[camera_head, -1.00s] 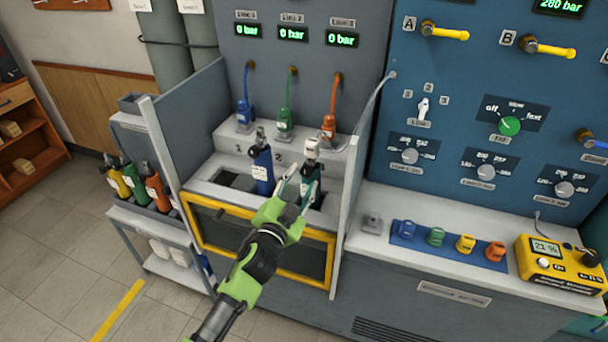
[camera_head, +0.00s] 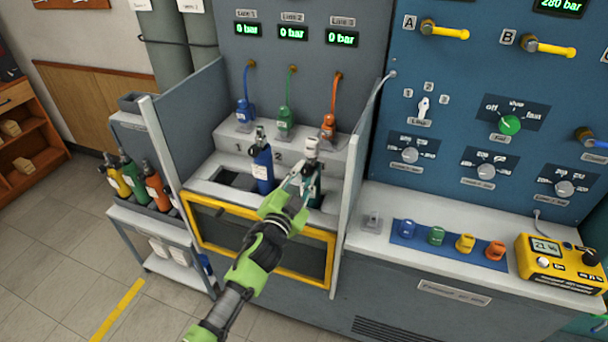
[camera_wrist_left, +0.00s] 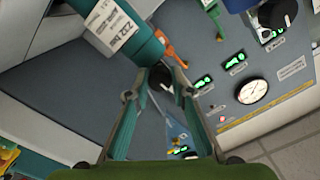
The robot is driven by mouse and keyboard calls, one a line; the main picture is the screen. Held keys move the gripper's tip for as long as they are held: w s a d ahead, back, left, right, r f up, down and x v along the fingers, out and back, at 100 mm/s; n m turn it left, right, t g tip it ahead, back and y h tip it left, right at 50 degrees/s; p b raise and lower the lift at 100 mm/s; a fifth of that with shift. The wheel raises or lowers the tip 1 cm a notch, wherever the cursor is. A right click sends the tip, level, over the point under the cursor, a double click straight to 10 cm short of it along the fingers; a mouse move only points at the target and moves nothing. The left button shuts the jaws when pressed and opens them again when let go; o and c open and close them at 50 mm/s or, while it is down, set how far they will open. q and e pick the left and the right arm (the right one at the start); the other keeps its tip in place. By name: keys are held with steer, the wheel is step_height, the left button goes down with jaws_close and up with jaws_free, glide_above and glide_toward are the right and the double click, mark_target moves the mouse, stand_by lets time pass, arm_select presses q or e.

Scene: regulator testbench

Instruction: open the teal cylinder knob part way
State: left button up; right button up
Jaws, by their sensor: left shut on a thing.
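The teal cylinder (camera_head: 317,196) stands in the bench well right of the blue cylinder, mostly hidden behind my left gripper (camera_head: 298,184). Its pale top fitting (camera_head: 311,148) shows above the fingers. In the left wrist view the teal cylinder (camera_wrist_left: 150,48) with a white label lies at the top, and its dark knob (camera_wrist_left: 160,76) is at the fingertips. My left gripper (camera_wrist_left: 168,78) is shut on the knob, its fingers converging there. How far the knob is turned cannot be told. My right gripper is not in view.
The blue cylinder (camera_head: 262,170) stands close left of the gripper. Grey side panels (camera_head: 359,180) and a yellow-framed front door (camera_head: 262,250) bound the well. Blue, green and orange hose connectors (camera_head: 328,127) sit on the ledge behind. All three line displays read 0 bar.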

arm_select(q)
steer(key=shift+n, duration=0.4)
steer(key=n, duration=0.2)
steer(key=shift+n+p, duration=0.6)
steer(key=shift+n, duration=1.1)
steer(key=o, duration=1.1)
steer(key=shift+s, duration=0.15)
